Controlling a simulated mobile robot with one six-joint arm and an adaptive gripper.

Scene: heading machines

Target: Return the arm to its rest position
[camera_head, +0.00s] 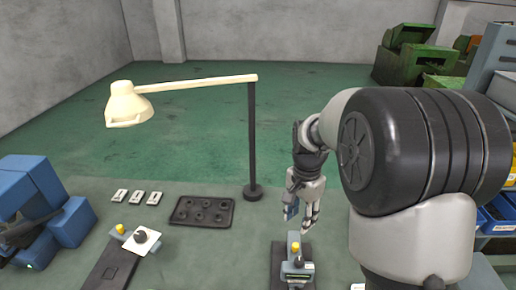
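My arm reaches in from the right, with its large black and grey joint close to the camera. My gripper (302,215) points down, with its fingers apart and a gap showing between them. I see nothing clearly held in it, though a small bluish patch at its left finger is too small to make out. It hangs above and slightly behind a small grey device with a yellow knob (295,247), apparently without touching it.
A cream lamp (128,105) stands on a dark post, left of my arm. A dark tray (203,211) with round recesses and several small white plates (136,197) lie left. A blue machine (40,205) stands far left. Blue bins (497,215) and green machines (410,55) are right.

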